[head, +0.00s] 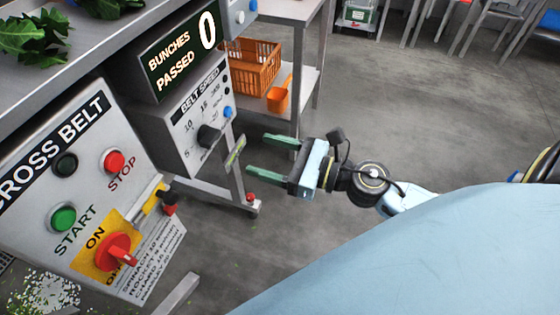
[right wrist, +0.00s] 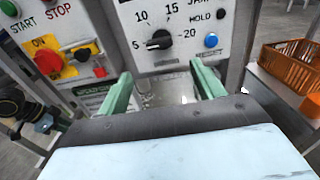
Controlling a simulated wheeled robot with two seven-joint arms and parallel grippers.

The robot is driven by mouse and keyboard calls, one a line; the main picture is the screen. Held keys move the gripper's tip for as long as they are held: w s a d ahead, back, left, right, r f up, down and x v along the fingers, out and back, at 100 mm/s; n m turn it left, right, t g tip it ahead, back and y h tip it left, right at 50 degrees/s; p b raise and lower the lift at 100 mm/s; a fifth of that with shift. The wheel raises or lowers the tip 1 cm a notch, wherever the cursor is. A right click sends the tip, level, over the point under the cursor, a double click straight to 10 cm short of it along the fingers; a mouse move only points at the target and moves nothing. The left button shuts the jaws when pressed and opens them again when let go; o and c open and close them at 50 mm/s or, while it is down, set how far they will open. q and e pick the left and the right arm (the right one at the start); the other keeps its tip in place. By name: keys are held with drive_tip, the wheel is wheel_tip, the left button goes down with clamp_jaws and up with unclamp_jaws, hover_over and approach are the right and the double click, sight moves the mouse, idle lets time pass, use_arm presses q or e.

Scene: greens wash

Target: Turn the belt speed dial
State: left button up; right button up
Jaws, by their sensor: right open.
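The belt speed dial (head: 208,136) is a black knob on a light grey panel (head: 180,148) below the bunches-passed display. It also shows in the right wrist view (right wrist: 159,40), ringed by the marks 5, 10, 15 and 20. Its pointer seems to face left, towards 5. My right gripper (head: 266,157) is open and empty, to the right of the dial and apart from it. In the right wrist view its green fingers (right wrist: 162,80) stand below the dial, one to each side. My left gripper is not in view.
A blue button (head: 228,112) and a dark hold button sit beside the dial. The display (head: 182,55) reads 0. The cross belt panel (head: 100,190) has start, stop and a red switch. An orange crate (head: 252,65) stands on a shelf behind.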

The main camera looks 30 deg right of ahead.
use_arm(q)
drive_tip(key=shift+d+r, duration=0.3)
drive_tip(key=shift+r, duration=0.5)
use_arm(e)
drive_tip(key=shift+v, duration=1.15)
